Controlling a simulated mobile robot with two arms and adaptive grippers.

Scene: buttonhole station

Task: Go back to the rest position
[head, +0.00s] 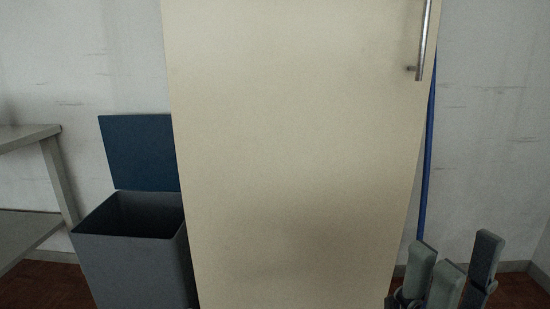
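My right gripper (461,262) shows at the bottom right corner of the head view. Its grey fingers point upward and stand apart, with nothing visible between them. The lower part of the gripper is cut off by the picture's bottom edge. It shows just right of the lower edge of a tall cream panel. My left gripper is not in view.
The cream panel (290,150), with a metal handle (422,45) at upper right, fills the middle. A grey bin (140,260) with its blue lid (139,152) raised stands left of it. A shelf (25,135) is far left. A blue pole (428,150) stands behind the panel's right edge.

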